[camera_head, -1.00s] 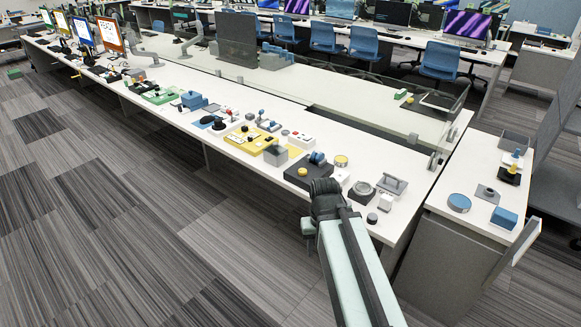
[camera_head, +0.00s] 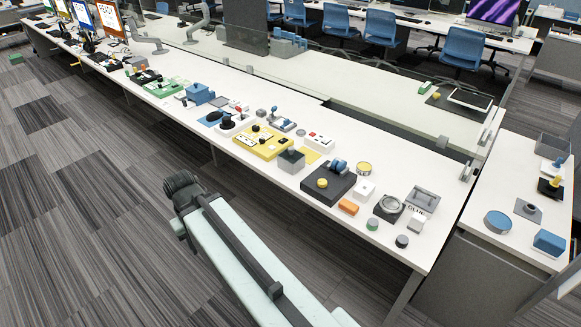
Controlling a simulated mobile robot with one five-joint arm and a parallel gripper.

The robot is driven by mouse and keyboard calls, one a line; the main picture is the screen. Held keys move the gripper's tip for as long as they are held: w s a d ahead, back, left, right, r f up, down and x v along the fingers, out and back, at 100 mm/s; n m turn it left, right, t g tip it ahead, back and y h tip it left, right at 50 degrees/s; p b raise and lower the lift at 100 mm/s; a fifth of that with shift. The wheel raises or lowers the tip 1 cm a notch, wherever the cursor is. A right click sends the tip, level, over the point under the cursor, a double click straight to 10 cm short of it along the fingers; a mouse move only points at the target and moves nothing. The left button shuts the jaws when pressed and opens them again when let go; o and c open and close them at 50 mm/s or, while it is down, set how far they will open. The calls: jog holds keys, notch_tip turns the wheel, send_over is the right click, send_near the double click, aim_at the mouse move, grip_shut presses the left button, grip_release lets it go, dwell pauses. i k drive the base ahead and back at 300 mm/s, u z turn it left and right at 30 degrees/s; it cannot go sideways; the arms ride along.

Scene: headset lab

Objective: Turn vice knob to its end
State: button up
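A dark board (camera_head: 341,190) lies near the front edge of the long white table, right of centre. It bears a small blue device (camera_head: 338,167), which may be the vice, and a round yellow knob (camera_head: 322,183). I cannot tell for certain which part is the vice knob. My gripper (camera_head: 183,190) is at the dark end of my arm, left of the board and out over the floor. It appears apart from everything on the table. Its fingers cannot be made out.
A grey box (camera_head: 291,161) and a yellow board (camera_head: 263,142) stand left of the dark board. A side table (camera_head: 500,239) stands at the right. Floor before the table is clear.

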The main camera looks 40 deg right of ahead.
aim_at(321, 183)
jog(key=u, duration=0.1)
jog(key=i, duration=1)
jog(key=z, duration=0.4)
